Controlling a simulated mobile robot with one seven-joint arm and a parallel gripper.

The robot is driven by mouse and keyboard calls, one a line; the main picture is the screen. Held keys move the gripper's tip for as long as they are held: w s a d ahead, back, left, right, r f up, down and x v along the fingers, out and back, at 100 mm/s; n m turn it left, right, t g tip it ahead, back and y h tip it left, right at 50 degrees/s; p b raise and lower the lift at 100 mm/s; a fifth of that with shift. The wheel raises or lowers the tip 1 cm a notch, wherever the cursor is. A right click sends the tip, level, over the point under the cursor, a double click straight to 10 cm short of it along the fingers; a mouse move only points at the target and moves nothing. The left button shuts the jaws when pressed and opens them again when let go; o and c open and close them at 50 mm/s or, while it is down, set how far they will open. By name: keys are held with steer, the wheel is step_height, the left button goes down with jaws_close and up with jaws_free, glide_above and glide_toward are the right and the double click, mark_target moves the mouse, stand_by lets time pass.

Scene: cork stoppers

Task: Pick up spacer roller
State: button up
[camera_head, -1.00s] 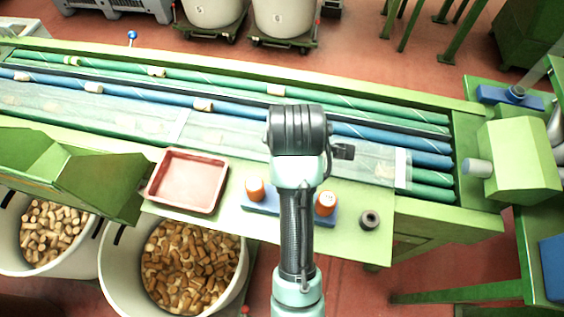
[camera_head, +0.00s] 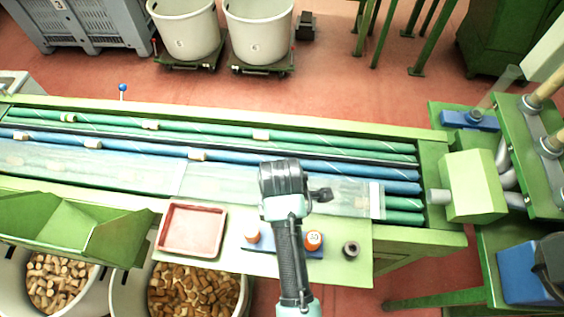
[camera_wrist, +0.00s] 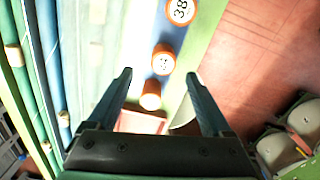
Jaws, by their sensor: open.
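A short dark roller (camera_head: 351,250) with a hole in its top stands upright near the right end of the pale green shelf. It is the only thing in sight that looks like the spacer roller, and I do not see it in the wrist view. My gripper shows in the wrist view (camera_wrist: 158,76), its two fingers wide apart and empty. In the head view, my arm's end is left of and beyond the roller; the fingers are hidden there. In the wrist view, orange-topped pieces, one marked 38 (camera_wrist: 181,11), stand in a row, with some between the fingers in the picture.
The orange-topped pieces stand on a blue block (camera_head: 317,253) left of the roller. A red tray (camera_head: 160,232) lies farther left. Behind the shelf runs a conveyor with green and blue rollers under a clear cover (camera_head: 225,183). Bins of corks (camera_head: 187,290) stand below.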

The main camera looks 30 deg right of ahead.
steer(key=shift+f, duration=0.75)
steer(key=f, duration=0.1)
steer(key=f+p, duration=0.1)
steer(key=f, duration=0.2)
steer(key=shift+s+p, duration=0.3)
steer(key=shift+s, duration=0.05)
steer(key=shift+f, duration=0.65)
jaws_close()
